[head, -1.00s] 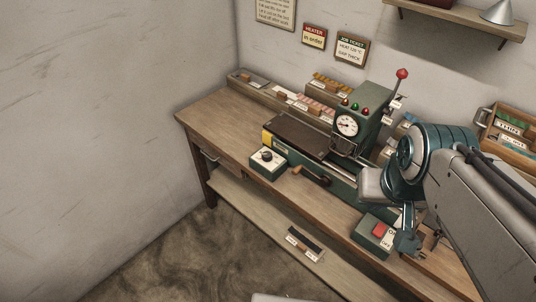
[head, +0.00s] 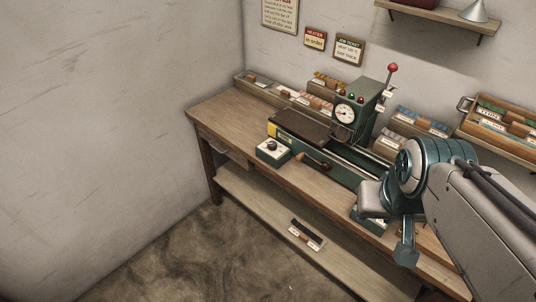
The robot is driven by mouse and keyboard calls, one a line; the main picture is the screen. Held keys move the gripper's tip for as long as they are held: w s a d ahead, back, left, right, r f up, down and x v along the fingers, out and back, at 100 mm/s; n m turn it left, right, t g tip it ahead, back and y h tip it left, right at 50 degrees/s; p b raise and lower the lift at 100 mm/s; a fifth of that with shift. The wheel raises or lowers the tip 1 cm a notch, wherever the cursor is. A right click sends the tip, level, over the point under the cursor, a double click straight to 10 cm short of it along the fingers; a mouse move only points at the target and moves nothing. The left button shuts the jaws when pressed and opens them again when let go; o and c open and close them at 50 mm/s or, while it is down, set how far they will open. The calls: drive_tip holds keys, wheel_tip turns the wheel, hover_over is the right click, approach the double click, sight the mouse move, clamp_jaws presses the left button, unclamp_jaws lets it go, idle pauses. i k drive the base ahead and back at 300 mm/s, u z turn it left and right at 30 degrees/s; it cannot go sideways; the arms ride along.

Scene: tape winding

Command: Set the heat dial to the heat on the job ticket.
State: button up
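The heat dial is a dark knob (head: 271,146) on a small green control box (head: 272,153) with a pale top, near the left front of the bench. Its setting is too small to read. The job ticket (head: 349,50) hangs on the back wall in a wooden frame; its top line seems to read heat 120 °C, and a line below reads gap thick. My gripper (head: 405,254) hangs in front of the bench at the right, well apart from the dial. Its fingers are too small and edge-on to tell whether they are open.
A green machine with a round gauge (head: 344,113) and a red-knobbed lever (head: 391,69) stands behind the dial box. A wooden-handled crank (head: 313,160) is just right of it. A red heater sign (head: 315,38) hangs beside the ticket. Floor before the bench is clear.

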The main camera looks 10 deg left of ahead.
sight(272, 145)
drive_tip(key=u, duration=0.55)
drive_tip(key=i, duration=1)
drive_tip(key=z, duration=0.45)
